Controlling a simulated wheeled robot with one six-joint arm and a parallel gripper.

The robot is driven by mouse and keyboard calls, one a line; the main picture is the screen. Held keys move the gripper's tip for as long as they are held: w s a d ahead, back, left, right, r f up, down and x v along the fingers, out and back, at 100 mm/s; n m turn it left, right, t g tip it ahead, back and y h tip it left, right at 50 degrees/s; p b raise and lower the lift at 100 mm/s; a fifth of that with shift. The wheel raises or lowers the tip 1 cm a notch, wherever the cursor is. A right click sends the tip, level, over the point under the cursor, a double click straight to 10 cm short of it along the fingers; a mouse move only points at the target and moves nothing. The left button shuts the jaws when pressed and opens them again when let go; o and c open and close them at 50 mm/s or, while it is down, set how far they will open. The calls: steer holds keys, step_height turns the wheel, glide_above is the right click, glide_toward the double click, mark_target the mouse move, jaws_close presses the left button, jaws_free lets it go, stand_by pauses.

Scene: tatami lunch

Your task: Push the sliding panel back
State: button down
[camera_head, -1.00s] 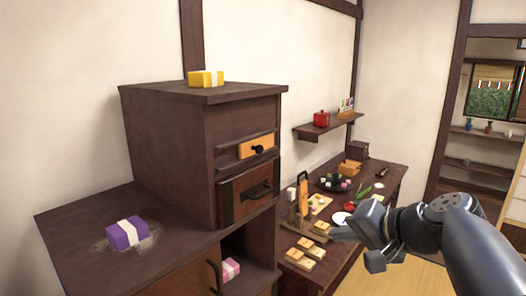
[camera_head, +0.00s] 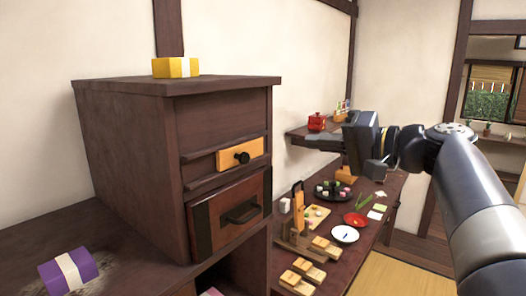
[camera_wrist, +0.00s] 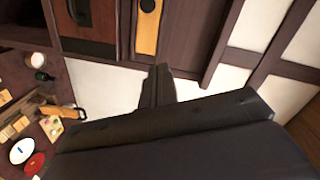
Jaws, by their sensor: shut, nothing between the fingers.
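The sliding panel is a small light-orange panel (camera_head: 228,159) with a black knob (camera_head: 242,157). It sits between two dark rails toward the right of the front of the dark wooden cabinet (camera_head: 130,135). The orange panel also shows at the top of the wrist view (camera_wrist: 147,35), with its knob at the upper edge. My gripper (camera_head: 322,144) is shut and empty, to the right of the cabinet and apart from the panel. In the wrist view its fingertips (camera_wrist: 161,72) point toward the cabinet front, just below the panel.
Below the panel is a reddish drawer front with a black handle (camera_head: 242,212). A yellow bundle (camera_head: 175,67) lies on the cabinet top and a purple bundle (camera_head: 68,272) on the counter. A wall shelf with a red pot (camera_head: 317,122) and a food table (camera_head: 370,225) stand beyond.

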mark_target(220, 156)
steer(key=p+x, duration=0.2)
steer(key=x, duration=0.8)
steer(key=shift+r+p, duration=0.1)
steer(key=shift+p, duration=0.3)
steer(key=shift+s+a+f, duration=0.7)
steer(key=shift+s+a, duration=0.25)
steer(key=shift+s, duration=0.05)
steer(key=shift+s+a+f, duration=0.2)
steer(key=shift+a+f, duration=0.05)
steer(key=shift+f, duration=0.05)
steer(key=shift+s+a+f, duration=0.1)
steer(key=s+a+b, duration=0.1)
steer(key=s, duration=0.1)
steer(key=s+a+b, duration=0.2)
steer(key=shift+s+a, duration=0.2)
steer(key=shift+a, duration=0.05)
steer(key=shift+s+a, duration=0.2)
steer(key=shift+s, duration=0.05)
